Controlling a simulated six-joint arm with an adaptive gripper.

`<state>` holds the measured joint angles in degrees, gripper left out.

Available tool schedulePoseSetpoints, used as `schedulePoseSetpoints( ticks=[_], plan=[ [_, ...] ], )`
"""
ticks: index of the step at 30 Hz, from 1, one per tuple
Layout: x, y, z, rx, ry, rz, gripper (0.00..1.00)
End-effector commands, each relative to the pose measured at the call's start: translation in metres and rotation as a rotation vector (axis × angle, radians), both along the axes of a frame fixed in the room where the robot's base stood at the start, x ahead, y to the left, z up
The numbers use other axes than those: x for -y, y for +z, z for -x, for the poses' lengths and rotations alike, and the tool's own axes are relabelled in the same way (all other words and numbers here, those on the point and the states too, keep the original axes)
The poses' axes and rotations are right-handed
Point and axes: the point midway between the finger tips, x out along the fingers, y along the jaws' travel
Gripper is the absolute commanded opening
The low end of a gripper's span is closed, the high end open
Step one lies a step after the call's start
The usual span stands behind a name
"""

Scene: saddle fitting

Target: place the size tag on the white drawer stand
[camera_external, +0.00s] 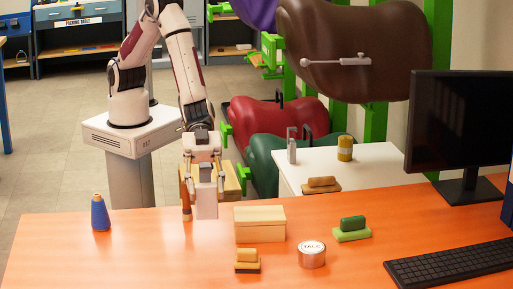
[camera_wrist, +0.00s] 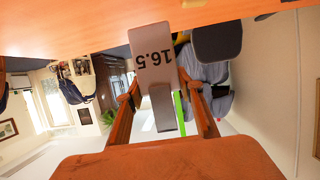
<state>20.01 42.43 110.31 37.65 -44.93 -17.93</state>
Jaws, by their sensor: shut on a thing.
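My gripper (camera_external: 204,184) is shut on the size tag (camera_external: 207,207), a pale flat plate hanging below the fingers. The gripper holds it at the far edge of the orange desk; I cannot tell its exact height. In the wrist view the tag (camera_wrist: 154,58) shows "16.5" upside down, between the two brown fingers of the gripper (camera_wrist: 160,88). The white drawer stand (camera_external: 375,157) is behind the desk, to the right of my gripper. Its top shows, and the desk hides most of its front.
A dispenser bottle (camera_external: 292,146), a yellow can (camera_external: 345,149) and a brush (camera_external: 321,185) occupy parts of the stand top. On the orange desk (camera_external: 130,250) are a blue cone spool (camera_external: 100,214), a wooden box (camera_external: 260,224), a tin (camera_external: 312,255) and brushes. A monitor (camera_external: 458,125) stands right.

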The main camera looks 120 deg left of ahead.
Motion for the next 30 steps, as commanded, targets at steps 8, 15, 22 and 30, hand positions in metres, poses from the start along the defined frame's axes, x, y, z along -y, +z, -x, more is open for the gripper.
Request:
schedulePoseSetpoints(
  ticks=[8,15,22,30],
  plan=[
    [-0.084,0.022,-0.013,0.007,0.214,0.006,0.14],
    [-0.164,0.042,-0.015,0.009,0.405,0.001,0.14],
    [-0.241,0.056,-0.007,0.004,0.581,-0.005,0.14],
    [-0.333,0.059,0.008,-0.004,0.779,-0.008,0.14]
  ],
)
